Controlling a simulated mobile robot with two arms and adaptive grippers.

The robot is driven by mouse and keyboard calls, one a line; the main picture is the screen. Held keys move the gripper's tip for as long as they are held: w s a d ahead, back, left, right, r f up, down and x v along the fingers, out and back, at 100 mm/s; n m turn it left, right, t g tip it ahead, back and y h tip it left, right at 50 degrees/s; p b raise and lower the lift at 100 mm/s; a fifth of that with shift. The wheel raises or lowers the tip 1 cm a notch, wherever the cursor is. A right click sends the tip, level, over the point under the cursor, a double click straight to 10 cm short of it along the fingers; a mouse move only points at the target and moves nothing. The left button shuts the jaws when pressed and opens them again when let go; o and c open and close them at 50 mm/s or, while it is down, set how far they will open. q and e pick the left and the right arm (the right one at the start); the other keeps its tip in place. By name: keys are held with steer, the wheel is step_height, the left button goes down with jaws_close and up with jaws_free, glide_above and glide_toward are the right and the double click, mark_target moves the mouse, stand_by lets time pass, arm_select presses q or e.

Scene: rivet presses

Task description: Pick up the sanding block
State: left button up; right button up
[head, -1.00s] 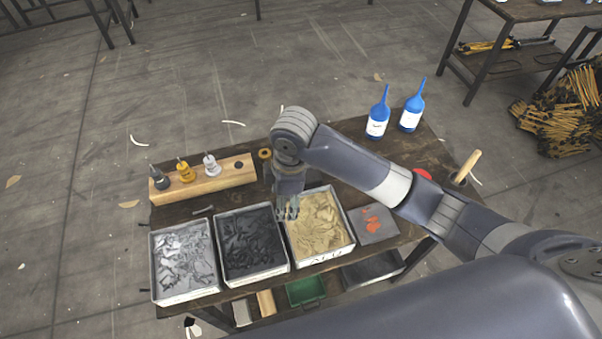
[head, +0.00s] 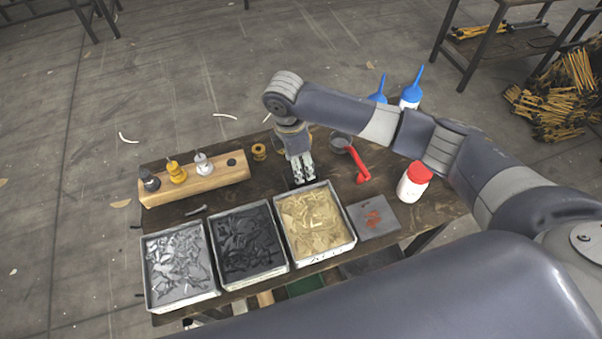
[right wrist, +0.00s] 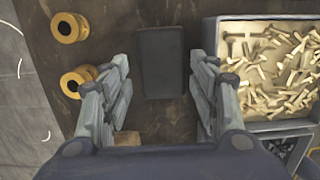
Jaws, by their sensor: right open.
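The sanding block, a dark flat rectangular block (right wrist: 161,50), lies on the brown workbench in the right wrist view. My right gripper (right wrist: 161,72) is open, with one finger on either side of the block and a gap on both sides. In the head view my right gripper (head: 304,178) points down over the bench just behind the tray of brass-coloured rivets, and the block is mostly hidden there. My left gripper is not in view.
A rivet tray (right wrist: 264,22) stands close right of the fingers in the wrist view; yellow spools (right wrist: 72,28) lie left. The head view shows a wooden bottle rack (head: 205,184), a red-handled tool (head: 357,165), a red-capped white bottle (head: 412,185) and blue-topped bottles.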

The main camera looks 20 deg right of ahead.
steer(key=shift+s+d+f+p, duration=0.1)
steer(key=shift+f+p, duration=0.15)
steer(key=shift+f, duration=0.95)
steer(key=shift+s+d+f+p, duration=0.1)
steer(key=shift+f+p, duration=0.15)
steer(key=shift+f, duration=0.9)
steer(key=shift+f, duration=0.2)
steer(key=c, duration=0.7)
